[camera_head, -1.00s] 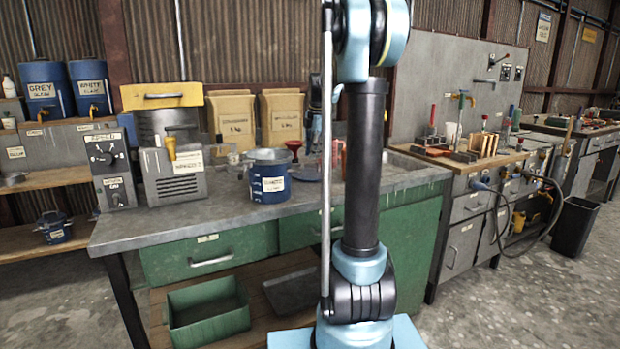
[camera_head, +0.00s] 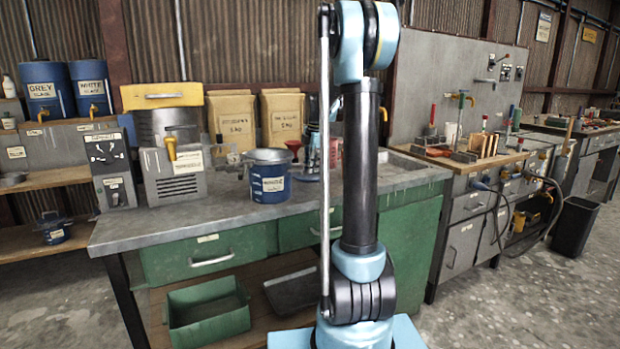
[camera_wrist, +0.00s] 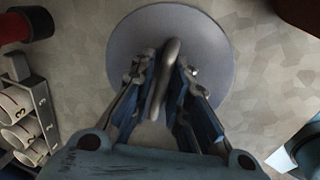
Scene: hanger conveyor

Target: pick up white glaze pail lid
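The white glaze pail lid is a round grey disc with a raised bar handle. In the wrist view the lid (camera_wrist: 210,45) lies flat below my gripper (camera_wrist: 167,72). The handle stands between the two fingertips, one on each side, very close. I cannot tell whether the fingers press on it. In the head view my gripper (camera_head: 313,155) is low over the counter, partly hidden behind my arm column. The lid is a sliver there at most. The blue pail (camera_head: 271,186) with a pale label stands just left of it.
The grey counter (camera_head: 225,213) carries a grey machine (camera_head: 175,178) at left and a red funnel (camera_head: 293,146) behind the gripper. Tan bags (camera_head: 232,120) stand at the back. In the wrist view a red-and-black item (camera_wrist: 30,22) and a rack of cylinders (camera_wrist: 22,120) lie at left.

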